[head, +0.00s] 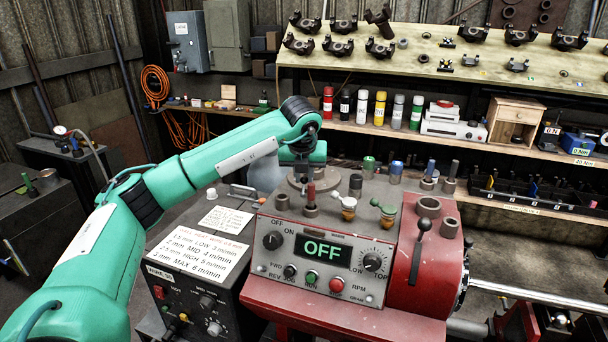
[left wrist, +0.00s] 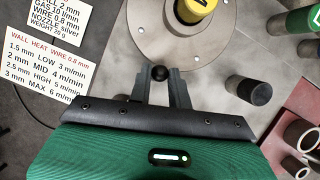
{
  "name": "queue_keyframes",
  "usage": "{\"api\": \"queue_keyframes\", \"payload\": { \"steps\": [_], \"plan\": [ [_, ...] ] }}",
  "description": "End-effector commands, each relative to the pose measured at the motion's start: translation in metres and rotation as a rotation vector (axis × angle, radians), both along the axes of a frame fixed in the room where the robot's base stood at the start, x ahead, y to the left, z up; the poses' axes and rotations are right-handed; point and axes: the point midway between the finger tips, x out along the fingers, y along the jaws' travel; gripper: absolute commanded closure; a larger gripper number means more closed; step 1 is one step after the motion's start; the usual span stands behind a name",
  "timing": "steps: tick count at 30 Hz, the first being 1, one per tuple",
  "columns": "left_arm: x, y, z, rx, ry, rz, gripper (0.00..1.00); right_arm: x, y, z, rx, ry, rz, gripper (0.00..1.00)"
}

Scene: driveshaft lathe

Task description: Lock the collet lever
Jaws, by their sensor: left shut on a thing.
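My left gripper (head: 303,172) is over the machine top at the round beige plate (head: 296,186); its fingers are hard to make out in the head view. In the left wrist view, its fingers (left wrist: 160,82) are closed around a small black ball knob (left wrist: 160,73) near the plate's edge. The knob's stem is hidden, so I cannot tell whether it belongs to the collet lever. Another black lever with a ball end (head: 418,245) stands on the red lathe headstock (head: 420,285), apart from the gripper. My right gripper is not in view.
A yellow-topped part (left wrist: 198,10) stands on the plate. A short black-topped post (left wrist: 261,92) is to its right. The grey control panel (head: 325,258) reads OFF. Several small knobs and cups crowd the machine top. A bench with bottles stands behind.

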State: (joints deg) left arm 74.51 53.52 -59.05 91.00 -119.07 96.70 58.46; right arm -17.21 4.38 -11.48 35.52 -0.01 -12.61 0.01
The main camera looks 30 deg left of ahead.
Motion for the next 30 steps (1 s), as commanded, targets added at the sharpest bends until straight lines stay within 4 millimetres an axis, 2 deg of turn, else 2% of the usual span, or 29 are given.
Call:
{"api": "queue_keyframes", "payload": {
  "steps": [9, 20, 21, 24, 30],
  "plan": [
    [0.008, 0.002, 0.001, -0.026, 0.109, 0.003, 1.0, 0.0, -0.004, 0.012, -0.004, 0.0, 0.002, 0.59],
    [0.009, 0.002, -0.001, -0.032, 0.131, 0.001, 1.0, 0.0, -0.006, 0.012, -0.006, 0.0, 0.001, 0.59],
    [0.009, 0.002, -0.001, -0.032, 0.131, 0.001, 0.77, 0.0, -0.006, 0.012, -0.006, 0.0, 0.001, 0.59],
    [0.009, 0.002, -0.001, -0.032, 0.131, 0.001, 0.59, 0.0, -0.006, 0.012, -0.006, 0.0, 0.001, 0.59],
    [0.009, 0.002, -0.001, -0.032, 0.131, 0.001, 0.59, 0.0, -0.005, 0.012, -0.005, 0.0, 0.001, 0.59]
  ]
}}
